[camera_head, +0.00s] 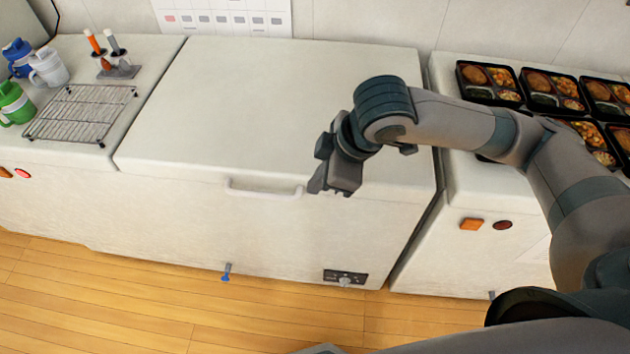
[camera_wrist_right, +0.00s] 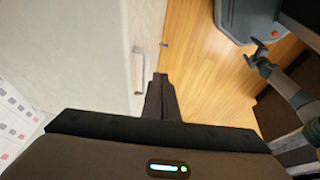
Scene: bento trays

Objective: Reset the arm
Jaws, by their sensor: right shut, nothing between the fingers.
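My right arm comes in from the right in the head view, and its gripper (camera_head: 330,184) hangs in front of the white chest freezer (camera_head: 270,110), near the right end of the freezer's handle (camera_head: 264,190). I cannot tell whether it touches the handle; in the right wrist view the handle (camera_wrist_right: 138,72) lies a little beyond the fingers. The right gripper's fingers (camera_wrist_right: 160,82) are together with nothing between them. The freezer lid is closed. My left gripper is not seen in the head view.
Several bento trays (camera_head: 490,84) lie on the right counter. On the left counter are a wire rack (camera_head: 80,114), a green mug (camera_head: 14,104), a white mug (camera_head: 48,68) and a small tool holder (camera_head: 120,70). The freezer top is bare. The wooden floor (camera_head: 120,285) in front is clear.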

